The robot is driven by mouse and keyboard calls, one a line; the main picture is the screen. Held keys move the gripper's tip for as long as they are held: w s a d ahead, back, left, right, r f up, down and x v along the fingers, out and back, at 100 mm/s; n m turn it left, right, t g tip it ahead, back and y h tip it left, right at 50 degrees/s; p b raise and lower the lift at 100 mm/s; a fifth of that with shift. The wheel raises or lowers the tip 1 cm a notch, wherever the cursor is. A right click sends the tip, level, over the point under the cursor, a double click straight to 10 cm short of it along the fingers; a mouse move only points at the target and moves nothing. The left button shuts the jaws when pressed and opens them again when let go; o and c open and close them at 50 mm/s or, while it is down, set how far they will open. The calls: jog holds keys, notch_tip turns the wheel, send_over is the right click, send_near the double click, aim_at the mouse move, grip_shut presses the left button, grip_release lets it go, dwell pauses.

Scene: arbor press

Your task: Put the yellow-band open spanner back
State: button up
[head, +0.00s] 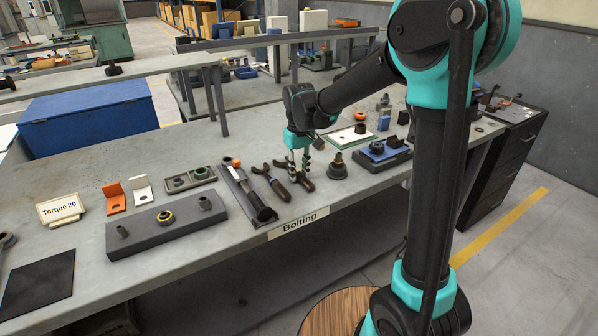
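My gripper (299,168) points down over the bench, at the tools behind the "Bolting" label. A dark open-ended spanner (302,183) lies right under its fingertips. Whether the fingers touch or grip it is too small to tell. A second dark spanner with a bluish band (271,179) lies just to the left. I cannot make out a yellow band on either one; the fingers partly cover the spanner under them.
A long dark tool in a grey tray (237,184) lies left of the spanners. A dark round fitting (337,168) and a blue-and-black fixture (381,154) stand to the right. A grey block with a yellow-ringed part (145,231) is at left. The "Bolting" label (298,223) marks the front edge.

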aim_at(299, 173)
jog(key=o, duration=0.3)
notch_tip(299, 173, up, 12)
dwell(0.7)
